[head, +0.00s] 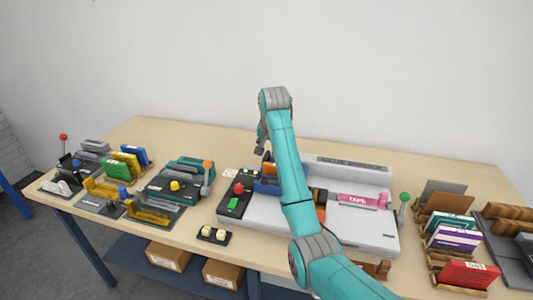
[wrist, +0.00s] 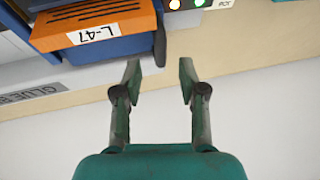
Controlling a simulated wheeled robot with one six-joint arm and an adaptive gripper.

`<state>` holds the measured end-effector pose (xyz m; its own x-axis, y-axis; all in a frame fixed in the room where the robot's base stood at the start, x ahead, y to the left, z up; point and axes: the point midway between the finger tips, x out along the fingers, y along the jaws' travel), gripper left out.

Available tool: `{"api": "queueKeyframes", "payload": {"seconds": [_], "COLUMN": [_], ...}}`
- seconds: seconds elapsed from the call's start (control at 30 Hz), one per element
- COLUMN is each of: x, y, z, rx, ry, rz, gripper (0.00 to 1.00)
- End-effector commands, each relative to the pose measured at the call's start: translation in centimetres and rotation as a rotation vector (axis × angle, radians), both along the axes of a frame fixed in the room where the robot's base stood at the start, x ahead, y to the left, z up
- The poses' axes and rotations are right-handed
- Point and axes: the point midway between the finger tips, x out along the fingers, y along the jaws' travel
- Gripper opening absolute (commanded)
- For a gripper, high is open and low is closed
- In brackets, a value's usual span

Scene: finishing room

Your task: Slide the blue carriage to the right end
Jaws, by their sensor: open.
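The blue carriage (head: 263,187) sits on the long grey binding machine (head: 265,213), left of its middle; my arm hides part of it in the head view. In the wrist view the carriage (wrist: 112,48) holds an orange book (wrist: 95,24) labelled L-47. A dark upright tab (wrist: 160,46) stands at the carriage's edge, just beyond my fingertips. My gripper (head: 266,155) is over the back of the machine; in the wrist view its fingers (wrist: 160,72) are apart with nothing between them.
A pink labelled book (head: 357,200) lies on the machine's right part. A green-knobbed lever (head: 404,198) stands at its right end. A red-knobbed control box (head: 236,199) is at the left. Book racks (head: 455,238) stand farther right, a teal machine (head: 180,181) left.

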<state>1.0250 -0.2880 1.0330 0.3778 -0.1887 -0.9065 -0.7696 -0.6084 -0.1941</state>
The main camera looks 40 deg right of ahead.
Motion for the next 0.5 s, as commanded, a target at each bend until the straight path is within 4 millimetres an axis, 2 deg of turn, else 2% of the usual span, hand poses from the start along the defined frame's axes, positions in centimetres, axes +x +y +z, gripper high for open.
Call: {"api": "queueKeyframes", "payload": {"seconds": [0.03,0.2,0.5], "x": [0.3,1.1,1.5], "y": [-0.2,-0.6,-0.8], "z": [-0.8,-2.7,-3.7], "rx": [0.001,0.0,0.0], "ry": [0.003,0.001,0.0], "rz": [0.0,0.0,0.0], "gripper": [0.41,0.41,0.41]}}
